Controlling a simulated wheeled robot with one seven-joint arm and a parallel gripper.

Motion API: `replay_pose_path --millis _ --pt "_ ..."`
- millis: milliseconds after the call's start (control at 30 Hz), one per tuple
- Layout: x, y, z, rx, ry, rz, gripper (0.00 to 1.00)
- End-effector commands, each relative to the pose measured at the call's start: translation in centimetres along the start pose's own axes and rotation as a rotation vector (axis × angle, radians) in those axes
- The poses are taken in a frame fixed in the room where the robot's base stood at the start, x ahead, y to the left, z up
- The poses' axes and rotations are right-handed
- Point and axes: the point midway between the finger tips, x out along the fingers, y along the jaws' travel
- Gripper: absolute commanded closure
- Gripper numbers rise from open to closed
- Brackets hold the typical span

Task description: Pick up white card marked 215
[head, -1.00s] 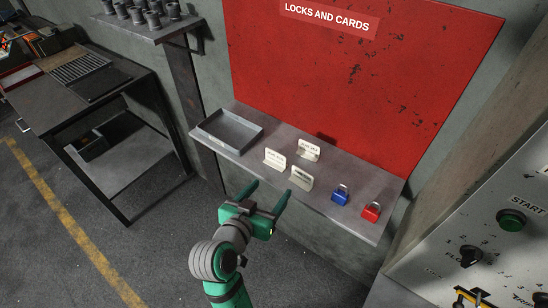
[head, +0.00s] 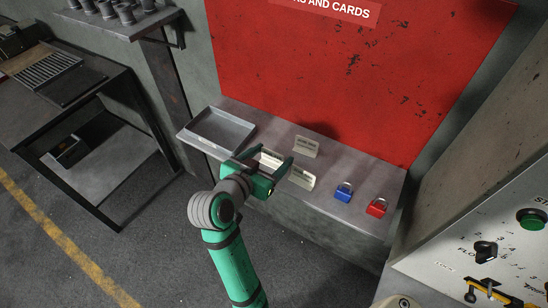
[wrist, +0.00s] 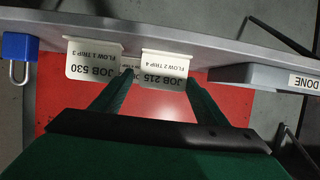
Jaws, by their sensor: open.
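The white card marked 215 (wrist: 164,66) stands on the shelf, its print reading "JOB 215" upside down in the wrist view. In the head view it is the front-left card (head: 270,160), partly hidden by my gripper. My gripper (wrist: 160,78) is open and empty, with one finger toward each side of this card; I cannot tell whether they touch it. A second white card, marked 530 (wrist: 94,58), stands close beside it; in the head view it is just right of my gripper (head: 303,179). A third card (head: 306,146) stands behind; its text is unreadable.
The shelf (head: 325,195) also holds a grey tray (head: 222,128) on the left, labelled DONE in the wrist view (wrist: 303,82). A blue padlock (head: 343,192) and a red padlock (head: 376,206) sit on the right. A red board (head: 340,80) rises behind.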

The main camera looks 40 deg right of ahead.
Motion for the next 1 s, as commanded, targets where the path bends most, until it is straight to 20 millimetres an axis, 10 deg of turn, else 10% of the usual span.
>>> replay_pose_path --millis 833,1000 --pt "6.1 0.1 0.1 0.002 0.0 0.004 0.33" --pt "6.1 0.1 0.1 0.002 -0.001 0.004 0.64"
